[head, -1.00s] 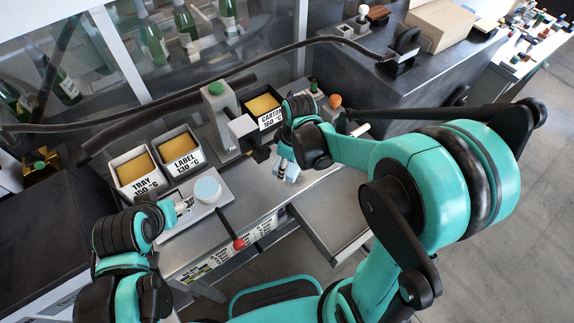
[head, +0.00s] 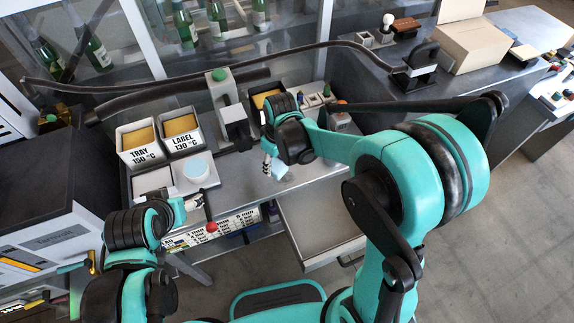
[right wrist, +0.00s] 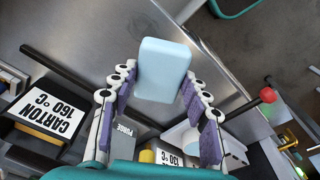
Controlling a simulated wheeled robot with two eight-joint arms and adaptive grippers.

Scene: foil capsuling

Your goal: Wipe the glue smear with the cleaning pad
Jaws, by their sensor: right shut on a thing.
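The cleaning pad (head: 281,172) is a pale blue block held in my right gripper (head: 272,158), over the front part of the grey bench top. In the right wrist view the pad (right wrist: 163,70) sits between the purple-lined fingers of this gripper (right wrist: 157,88), which are shut on it. The pad hides the surface behind it, and I cannot tell whether it touches the bench. I cannot make out the glue smear in either view. My left gripper (head: 188,205) is at the bench's front left, and its finger opening is too small to tell.
Bins marked TRAY (head: 139,146) and LABEL (head: 182,131) stand at the back left, behind a round pale blue-topped piece (head: 197,170). A red-knobbed lever (head: 211,226) sticks out in front. An open drawer (head: 318,225) lies below the bench front. A green-topped device (head: 222,95) stands behind.

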